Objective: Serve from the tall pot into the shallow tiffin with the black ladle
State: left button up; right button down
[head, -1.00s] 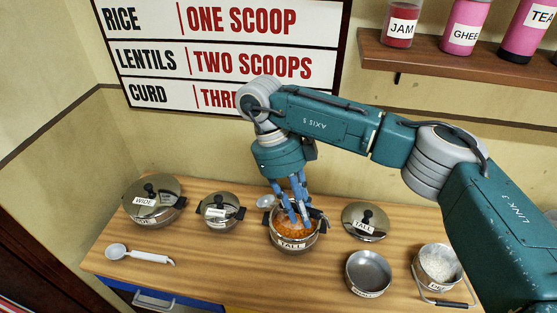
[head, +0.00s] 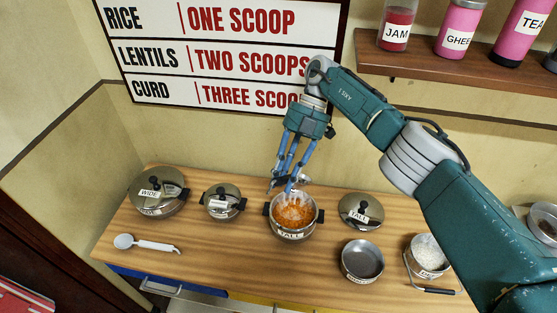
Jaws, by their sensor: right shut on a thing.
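The tall pot (head: 290,236), a steel pot labelled TALL, stands open in the middle of the counter with orange food inside. My right gripper (head: 283,184) is above the pot's back rim, shut on the black ladle (head: 275,183). Only a small dark part of the ladle shows at the fingertips; its bowl is hard to make out. The shallow tiffin (head: 362,261) is an open steel bowl to the right of the pot, near the counter's front; it looks empty. My left gripper is not in view.
The TALL lid (head: 361,211) lies right of the pot. A handled tiffin of white rice (head: 430,254) stands far right. Lidded pots (head: 222,202) and (head: 158,194) and a white-handled ladle (head: 146,243) are left. A wall sign (head: 220,55) and jar shelf (head: 455,70) are behind.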

jog(key=w+m+t+y+p, duration=0.1)
jog(key=m+t, duration=0.1)
jog(key=m, duration=0.2)
jog(key=w+m+t+y+p, duration=0.2)
jog(key=m+t, duration=0.1)
jog(key=m, duration=0.1)
jog(key=w+a+m+t+y+p, duration=0.1)
jog(key=w+m+t, duration=0.1)
jog(key=m, duration=0.2)
jog(key=shift+w+f+m+t+y, duration=0.25)
jog(key=shift+f+m+t+y, duration=0.1)
jog(key=shift+m+t+y, duration=0.05)
